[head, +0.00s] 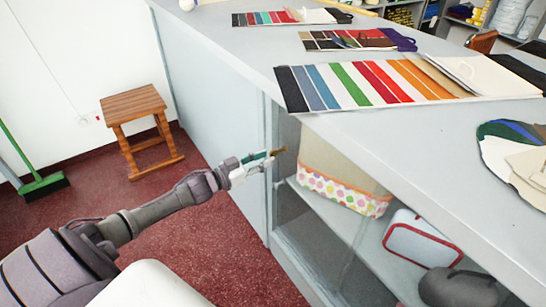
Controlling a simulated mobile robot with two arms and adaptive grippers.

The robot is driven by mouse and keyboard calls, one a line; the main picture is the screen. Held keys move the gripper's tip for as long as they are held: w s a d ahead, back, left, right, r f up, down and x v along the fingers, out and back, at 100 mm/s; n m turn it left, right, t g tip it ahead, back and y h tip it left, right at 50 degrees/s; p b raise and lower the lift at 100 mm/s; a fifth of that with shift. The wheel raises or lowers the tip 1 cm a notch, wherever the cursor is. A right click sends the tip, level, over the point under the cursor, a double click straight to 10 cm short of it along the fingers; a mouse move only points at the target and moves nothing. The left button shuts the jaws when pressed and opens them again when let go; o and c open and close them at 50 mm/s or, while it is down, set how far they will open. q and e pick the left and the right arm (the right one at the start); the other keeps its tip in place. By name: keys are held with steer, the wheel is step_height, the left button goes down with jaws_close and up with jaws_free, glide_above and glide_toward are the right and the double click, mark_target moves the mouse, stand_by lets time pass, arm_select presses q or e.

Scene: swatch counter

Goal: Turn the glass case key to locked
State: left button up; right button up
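The glass case (320,243) is the glass-fronted shelf space in the side of the grey counter. A small brass-brown piece (280,150), which looks like the key, shows near the upper left of the case front by the upright frame. My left gripper (271,157) reaches in from the left, with its fingertips right at this piece. The fingers look close together at their tips, but whether they grip the piece is too small to tell. The key's turn angle and the lock are not clear. My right gripper is out of view.
Inside the case are a polka-dot fabric bin (340,190) and a red-rimmed white box (422,240). Colour swatch cards (390,85) lie on the countertop (230,45) above. A wooden stool (137,106) and a green broom (42,186) stand at the left; red floor is clear between.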

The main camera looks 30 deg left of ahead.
mark_target(273, 155)
arm_select(q)
steer(key=shift+x, duration=1.85)
jaws_close()
